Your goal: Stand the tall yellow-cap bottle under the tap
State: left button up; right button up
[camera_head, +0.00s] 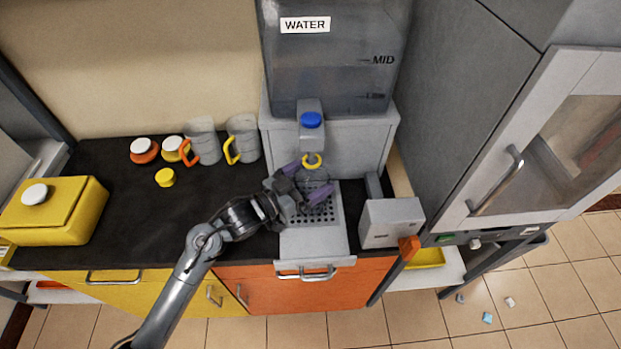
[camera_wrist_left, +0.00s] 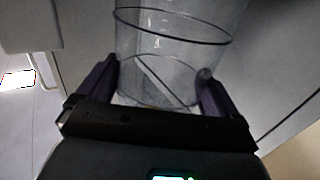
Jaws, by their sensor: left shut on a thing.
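A clear bottle (camera_head: 315,178) is between the purple-grey fingers of my left gripper (camera_head: 311,181), which is shut on it. It looks upright, below the tap (camera_head: 311,132) with the blue button. A yellow ring (camera_head: 312,161) shows at its top. In the left wrist view the clear wall of the bottle (camera_wrist_left: 172,55), with thin dark rings, fills the space between the fingers of the left gripper (camera_wrist_left: 153,88). A perforated drip tray (camera_head: 322,216) lies below; I cannot tell whether the bottle's base touches it. A loose yellow cap (camera_head: 165,177) lies on the counter. My right gripper is not in view.
The WATER tank (camera_head: 335,65) stands behind the tap. Two jugs (camera_head: 203,142) and two white-topped lidded items (camera_head: 143,150) stand at the back left. A yellow box (camera_head: 52,214) is far left, and a grey box (camera_head: 391,222) is right of the tray.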

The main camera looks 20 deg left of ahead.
pick_arm(q)
jog(key=shift+s, duration=0.1)
jog(key=shift+f, duration=0.15)
jog(key=o, duration=0.9)
jog(key=shift+s+a, duration=0.3)
jog(key=shift+s, duration=0.1)
jog(key=p+v, duration=0.1)
jog(key=v, duration=1)
jog(key=shift+p, duration=0.3)
